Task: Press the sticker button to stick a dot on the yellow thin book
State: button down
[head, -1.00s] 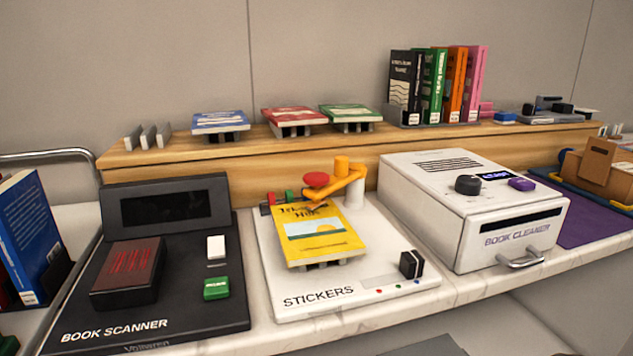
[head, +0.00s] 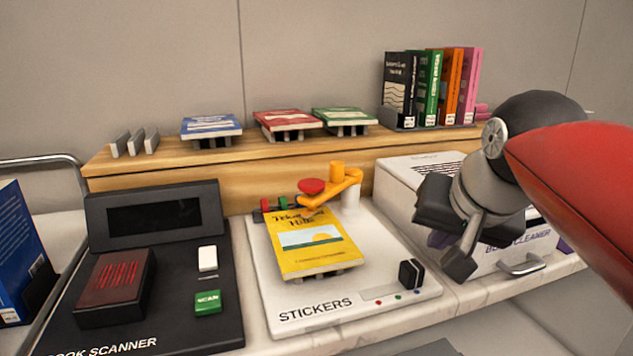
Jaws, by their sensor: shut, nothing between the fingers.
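The yellow thin book (head: 318,257) lies face up on a small stand on the white sticker station (head: 378,328), labelled STICKERS. An orange arm (head: 340,185) reaches over the book's top edge from a white post. A round red button-like cap (head: 311,186) sits at the arm's free end, above the book. A black knob (head: 411,273) with small coloured dots beside it is at the station's front right. My gripper (head: 458,262) is shut and empty, in front of the book cleaner, right of the station and apart from the book and the red cap.
The black book scanner (head: 160,335) stands left of the station. The white book cleaner (head: 405,170), partly hidden by my arm, stands right. A wooden shelf (head: 150,168) behind carries flat books on stands and upright books (head: 430,90).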

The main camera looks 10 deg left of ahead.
jog(key=w+a+r+y, duration=0.2)
jog(key=w+a+r, duration=0.3)
jog(key=a+r, duration=0.4)
notch_tip(320, 180, up, 6)
jog(key=r+y, duration=0.1)
jog(key=y, duration=0.1)
send_over(314, 185)
jog(key=shift+s+f+m, duration=0.1)
jog(key=shift+f+m, duration=0.15)
jog(key=shift+m, duration=0.15)
notch_tip(314, 185, down, 9)
jog(key=b, duration=0.5)
jog(key=shift+r, duration=0.1)
dwell(0.8)
jog(key=shift+f, duration=0.4)
